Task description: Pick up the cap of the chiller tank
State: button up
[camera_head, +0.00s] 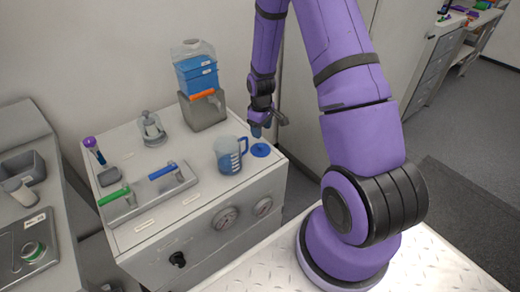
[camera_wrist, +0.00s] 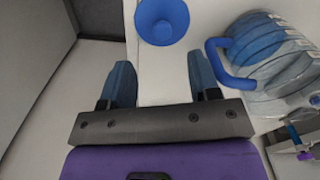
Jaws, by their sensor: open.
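A round blue cap (camera_head: 260,150) lies on the white top of the bench unit, near its right edge and beside the measuring jug. In the wrist view the blue cap (camera_wrist: 162,20) is at the top centre, with a raised middle; its top edge reaches the frame border. My gripper (camera_head: 260,131) is just above and behind the cap in the head view. In the wrist view my gripper (camera_wrist: 159,66) is open and empty, its two blue fingers apart, with the cap ahead of the fingertips and not between them. I cannot tell the exact height above the surface.
A clear measuring jug (camera_head: 230,157) with a blue handle stands close left of the cap; the jug (camera_wrist: 268,50) is right of the fingers in the wrist view. A blue-filled container (camera_head: 196,75) sits in a grey holder behind. Green and blue handles (camera_head: 165,170) lie left.

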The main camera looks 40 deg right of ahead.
aim_at(261, 145)
jog(key=shift+f, duration=3.85)
jog(key=c, duration=1)
jog(key=shift+a+r, duration=0.1)
jog(key=shift+r, duration=0.05)
